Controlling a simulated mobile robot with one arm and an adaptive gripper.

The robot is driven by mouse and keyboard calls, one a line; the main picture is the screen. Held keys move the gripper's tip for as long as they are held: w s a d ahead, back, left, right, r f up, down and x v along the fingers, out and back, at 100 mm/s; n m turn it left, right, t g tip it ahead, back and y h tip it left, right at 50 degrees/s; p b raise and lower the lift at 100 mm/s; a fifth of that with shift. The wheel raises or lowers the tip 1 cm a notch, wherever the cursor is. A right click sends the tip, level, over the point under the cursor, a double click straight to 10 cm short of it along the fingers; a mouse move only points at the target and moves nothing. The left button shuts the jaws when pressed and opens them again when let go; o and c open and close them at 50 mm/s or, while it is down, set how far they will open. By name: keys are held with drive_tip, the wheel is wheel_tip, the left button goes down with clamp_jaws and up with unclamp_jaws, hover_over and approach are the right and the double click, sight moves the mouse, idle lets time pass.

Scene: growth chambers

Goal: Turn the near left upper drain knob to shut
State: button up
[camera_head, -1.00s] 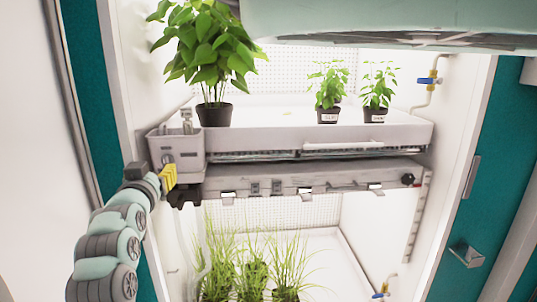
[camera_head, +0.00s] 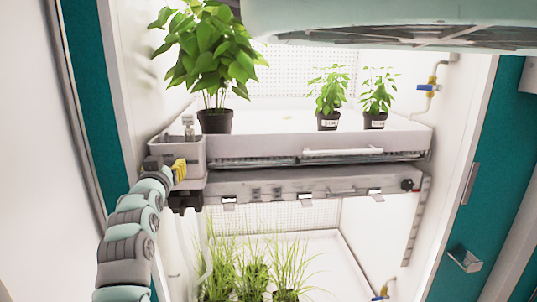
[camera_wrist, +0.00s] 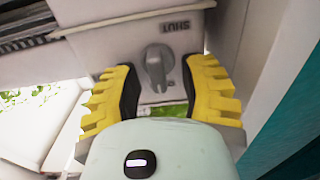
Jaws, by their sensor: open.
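The drain knob (camera_wrist: 158,66) is a grey lever-type knob on the pale face of a drain box in the wrist view. Its handle runs roughly up and down in that picture. The word SHUT (camera_wrist: 179,26) is printed upside down beyond it. My gripper (camera_wrist: 160,80) is open, with one yellow finger on each side of the knob and a gap to both. In the head view the drain box (camera_head: 192,146) is at the left end of the upper tray. My gripper (camera_head: 179,170) is at its front, and the knob is hidden there.
The upper tray (camera_head: 270,147) carries a large leafy plant (camera_head: 215,60) and two small potted plants. A grey bar with clips (camera_head: 300,188) runs below it. Grassy plants (camera_head: 250,268) stand lower. The chamber's left wall and teal frame (camera_head: 105,100) are close to my arm.

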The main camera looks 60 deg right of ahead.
drive_tip(key=shift+o, duration=0.3)
drive_tip(key=shift+d, duration=0.1)
drive_tip(key=c, duration=0.7)
drive_tip(key=shift+f, duration=0.1)
clamp_jaws()
drive_tip(key=shift+f, duration=0.1)
